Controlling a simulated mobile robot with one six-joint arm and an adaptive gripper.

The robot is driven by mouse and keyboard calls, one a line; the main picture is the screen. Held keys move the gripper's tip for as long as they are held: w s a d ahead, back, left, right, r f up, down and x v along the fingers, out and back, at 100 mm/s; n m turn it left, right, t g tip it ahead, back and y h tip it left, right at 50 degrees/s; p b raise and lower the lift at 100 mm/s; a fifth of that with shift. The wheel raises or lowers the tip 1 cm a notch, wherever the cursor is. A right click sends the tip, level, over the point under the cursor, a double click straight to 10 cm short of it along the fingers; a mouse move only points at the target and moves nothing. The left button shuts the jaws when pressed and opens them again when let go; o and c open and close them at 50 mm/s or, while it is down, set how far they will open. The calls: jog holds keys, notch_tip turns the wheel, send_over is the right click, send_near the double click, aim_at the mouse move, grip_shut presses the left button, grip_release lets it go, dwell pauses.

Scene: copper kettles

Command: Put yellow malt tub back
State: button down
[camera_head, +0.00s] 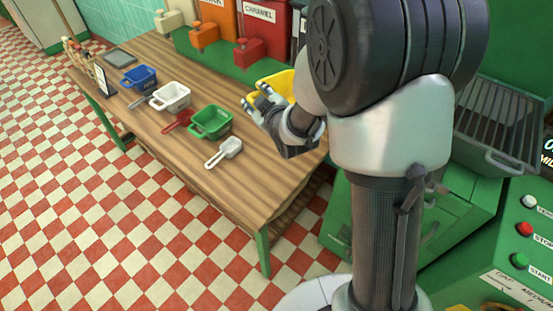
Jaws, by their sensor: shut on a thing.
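The yellow malt tub (272,83) is at the back right of the wooden table, below the dispensers. My arm and gripper hide much of it. My gripper (259,101) is at the tub's near side and is shut on it. I cannot tell whether the tub rests on the table or is held just above it.
Blue (139,77), white (171,96) and green (211,122) tubs stand in a diagonal row on the table (190,190). A red scoop (180,121) and a white scoop (224,152) lie near the green tub. A red caramel dispenser (262,28) stands behind. The table's front right is clear.

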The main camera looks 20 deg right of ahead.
jog(key=shift+w+a+f+n+g+y+b, duration=0.25)
jog(key=shift+w+a+f+n+y+b, duration=0.5)
jog(key=shift+f, duration=4.3)
jog(key=shift+w+a+f+n+g+y+b, duration=0.4)
jog(key=shift+a+f+y, duration=0.5)
jog(key=shift+f, duration=4.2)
jog(key=shift+w+a+f+n+g+y+b, duration=0.15)
jog(key=shift+w+a+f+n+y+b, duration=0.5)
jog(key=shift+f, duration=4.4)
jog(key=shift+a+f, duration=0.1)
jog(key=shift+a, duration=0.15)
jog(key=c, duration=1.4)
grip_release()
jog(key=shift+f, duration=0.1)
jog(key=o, duration=0.5)
